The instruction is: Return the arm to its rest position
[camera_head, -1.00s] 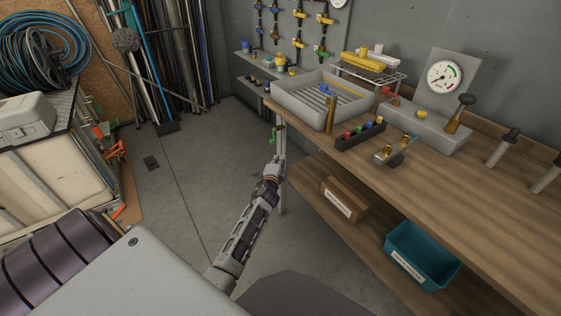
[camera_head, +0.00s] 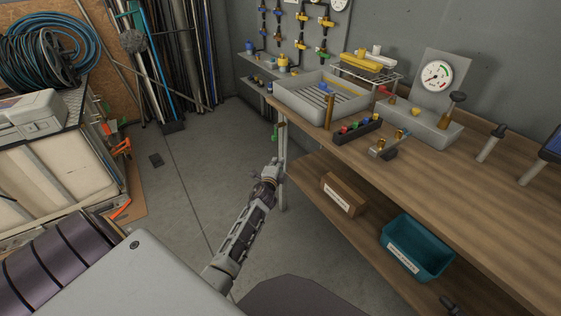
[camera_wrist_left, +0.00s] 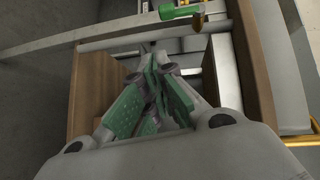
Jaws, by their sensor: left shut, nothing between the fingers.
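My left arm reaches forward over the floor in the head view. My left gripper (camera_head: 272,168) is at its far end, beside the left end of the workbench (camera_head: 480,185) and close to a bench leg. In the left wrist view the gripper's green-padded fingers (camera_wrist_left: 152,100) are together with nothing between them. Whether the gripper touches the bench leg cannot be told. My right gripper is not in view.
A grey tray (camera_head: 279,92) and a pressure gauge (camera_head: 436,75) stand on the bench. A cardboard box (camera_head: 343,193) and a teal bin (camera_head: 415,248) are on its lower shelf. Open grey floor (camera_head: 185,185) lies left of my arm. A blue hose coil (camera_head: 62,25) sits at far left.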

